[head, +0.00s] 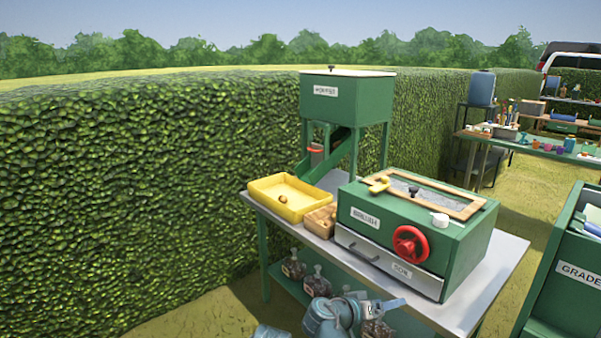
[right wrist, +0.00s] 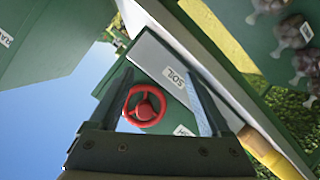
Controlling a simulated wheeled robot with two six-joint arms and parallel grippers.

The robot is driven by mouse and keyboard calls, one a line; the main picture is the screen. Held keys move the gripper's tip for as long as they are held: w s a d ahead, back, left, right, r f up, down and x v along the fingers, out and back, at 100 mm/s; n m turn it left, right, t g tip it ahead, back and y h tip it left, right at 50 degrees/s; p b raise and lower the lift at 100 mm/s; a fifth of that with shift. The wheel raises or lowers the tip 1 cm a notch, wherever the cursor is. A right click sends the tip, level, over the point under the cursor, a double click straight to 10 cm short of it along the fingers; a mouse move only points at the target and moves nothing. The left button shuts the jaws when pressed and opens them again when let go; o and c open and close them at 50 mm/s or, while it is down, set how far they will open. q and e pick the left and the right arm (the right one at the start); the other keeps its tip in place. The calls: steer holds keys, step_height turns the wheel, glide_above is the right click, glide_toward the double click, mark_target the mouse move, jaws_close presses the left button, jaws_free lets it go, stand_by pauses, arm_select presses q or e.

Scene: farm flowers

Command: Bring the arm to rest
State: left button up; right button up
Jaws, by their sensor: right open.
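My right gripper (head: 392,306) is low at the bottom of the head view, in front of the metal table's front edge and below the green machine (head: 440,225). In the right wrist view its two fingers stand apart with nothing between them (right wrist: 155,85). The red handwheel (head: 410,244) on the machine's front shows beyond the fingers in the right wrist view (right wrist: 146,103), apart from them. My left gripper is not in view.
The metal table (head: 505,262) carries a yellow tray (head: 272,187) with a small brown item, a wooden crate (head: 320,220) and a green hopper (head: 345,98). A green "GRADE" box (head: 570,275) stands right, a hedge left.

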steer(key=s+f+n+g+y, duration=0.2)
steer(key=s+f+g+y, duration=0.3)
steer(key=f, duration=0.5)
steer(key=s+a+f+n+g+y, duration=0.1)
steer(key=s+a+f+n+y, duration=0.1)
steer(key=s+a+f+y, duration=0.3)
steer(key=s+a+r+n+p, duration=0.2)
steer(key=a+r+p, duration=0.4)
steer(key=r+p, duration=0.4)
steer(key=s+a+r+n+g+p, duration=0.1)
steer(key=s+a+r+p, duration=0.4)
steer(key=r+p, duration=0.5)
steer(key=shift+a+r+n+y, duration=0.3)
steer(key=shift+a+r+n, duration=0.2)
steer(key=shift+a, duration=0.5)
